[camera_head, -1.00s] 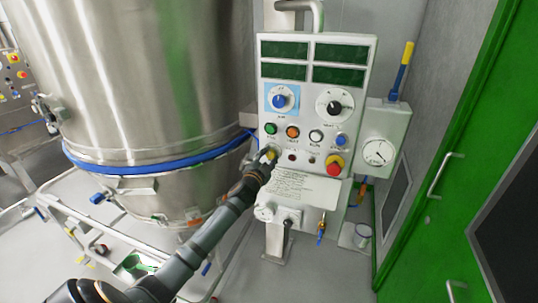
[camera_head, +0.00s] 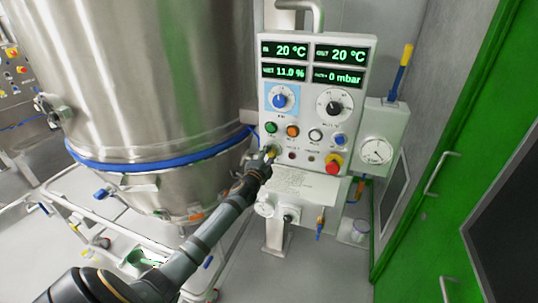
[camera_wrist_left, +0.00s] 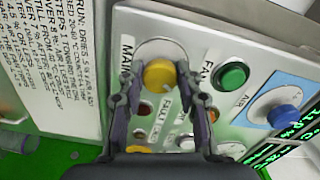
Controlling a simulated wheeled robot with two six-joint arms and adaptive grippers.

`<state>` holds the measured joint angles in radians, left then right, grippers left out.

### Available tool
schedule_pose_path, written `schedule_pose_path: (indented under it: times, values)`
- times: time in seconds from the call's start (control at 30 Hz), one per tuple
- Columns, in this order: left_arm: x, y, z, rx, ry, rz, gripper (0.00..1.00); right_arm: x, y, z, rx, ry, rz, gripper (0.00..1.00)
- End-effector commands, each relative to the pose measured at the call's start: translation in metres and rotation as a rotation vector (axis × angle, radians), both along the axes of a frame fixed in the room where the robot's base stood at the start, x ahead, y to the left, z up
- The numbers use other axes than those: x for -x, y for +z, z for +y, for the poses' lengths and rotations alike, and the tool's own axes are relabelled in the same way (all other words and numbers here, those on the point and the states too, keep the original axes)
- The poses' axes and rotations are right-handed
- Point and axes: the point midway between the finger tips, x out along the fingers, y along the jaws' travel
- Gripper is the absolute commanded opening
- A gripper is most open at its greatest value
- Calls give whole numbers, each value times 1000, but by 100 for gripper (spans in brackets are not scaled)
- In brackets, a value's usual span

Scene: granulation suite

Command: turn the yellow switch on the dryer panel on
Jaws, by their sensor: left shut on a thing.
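The dryer panel (camera_head: 309,104) is a white upright box with dials, buttons and green-lit displays. The yellow switch (camera_wrist_left: 159,74) is at its lower left, labelled MAIN in the left wrist view. My left gripper (camera_head: 268,157) is at the switch in the head view and mostly covers it. In the left wrist view, the fingers of my left gripper (camera_wrist_left: 157,82) are closed on both sides of the yellow knob. The displays (camera_head: 284,50) read 20 °C, 20 °C, 11.0 % and 0 mbar. My right gripper does not show.
A green button (camera_head: 271,127), a blue knob (camera_head: 280,101) and a red emergency button (camera_head: 333,163) are close by on the panel. A large steel vessel (camera_head: 150,80) stands left of it. A gauge (camera_head: 376,151) and a green door (camera_head: 447,180) are to the right.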

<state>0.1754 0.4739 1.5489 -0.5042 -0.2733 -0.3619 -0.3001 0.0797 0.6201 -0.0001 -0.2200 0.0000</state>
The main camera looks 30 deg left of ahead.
Motion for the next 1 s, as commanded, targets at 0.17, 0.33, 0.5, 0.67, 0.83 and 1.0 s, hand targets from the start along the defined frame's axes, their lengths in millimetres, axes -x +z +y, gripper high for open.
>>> schedule_pose_path:
  times: [0.17,0.33,0.5,0.67,0.83,1.0]
  values:
    - [0,-1,0,-5,0,2,3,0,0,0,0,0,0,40]
    - [0,-1,0,-5,1,2,3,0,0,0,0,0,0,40]
    - [0,-1,0,-4,1,2,54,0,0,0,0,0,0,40]
    - [0,-1,0,-4,0,2,58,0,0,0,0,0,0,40]
    - [1,0,0,-4,0,2,58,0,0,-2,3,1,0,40]
    - [22,-2,-5,-7,-2,4,58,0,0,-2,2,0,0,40]
